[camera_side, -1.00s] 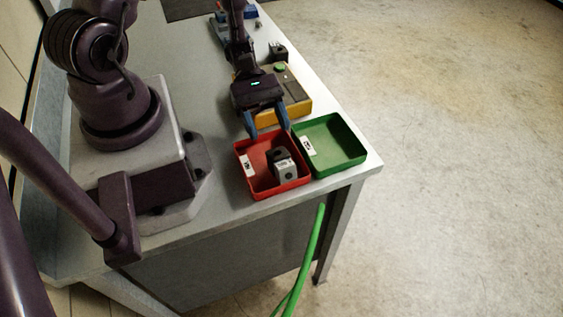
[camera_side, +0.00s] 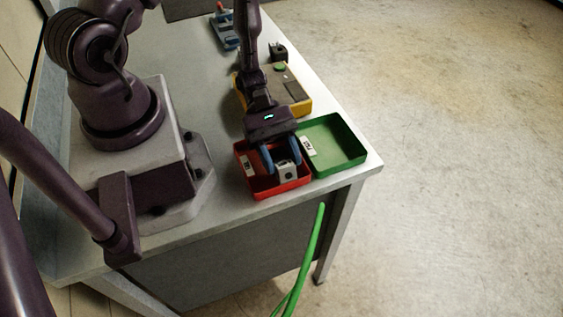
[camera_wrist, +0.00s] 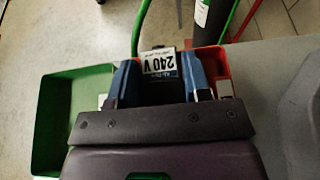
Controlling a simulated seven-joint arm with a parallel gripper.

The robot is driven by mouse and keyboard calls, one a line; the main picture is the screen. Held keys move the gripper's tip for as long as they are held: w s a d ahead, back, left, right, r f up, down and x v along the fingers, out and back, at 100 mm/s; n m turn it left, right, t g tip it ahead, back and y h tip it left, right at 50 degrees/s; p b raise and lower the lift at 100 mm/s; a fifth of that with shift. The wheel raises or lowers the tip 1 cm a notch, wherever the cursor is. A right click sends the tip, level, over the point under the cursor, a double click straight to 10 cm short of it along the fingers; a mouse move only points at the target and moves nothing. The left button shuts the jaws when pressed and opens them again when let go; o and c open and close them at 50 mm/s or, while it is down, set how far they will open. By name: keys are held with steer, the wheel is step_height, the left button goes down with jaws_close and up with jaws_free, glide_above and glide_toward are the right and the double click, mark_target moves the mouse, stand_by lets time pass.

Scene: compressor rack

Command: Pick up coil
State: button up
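The coil (camera_side: 287,172), a black and silver block, sits in the red bin (camera_side: 262,194). In the wrist view the coil lies between the fingers of my gripper (camera_wrist: 160,88). Whether the fingers touch it is not clear. The fingers and the gripper body hide part of the coil.
An empty green bin (camera_side: 350,160) stands right beside the red bin. A yellow box with a green button (camera_side: 280,67) is behind, and a small black part (camera_side: 278,51) is beyond it. The table's front edge is close to the bins.

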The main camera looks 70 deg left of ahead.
steer(key=c, duration=0.4)
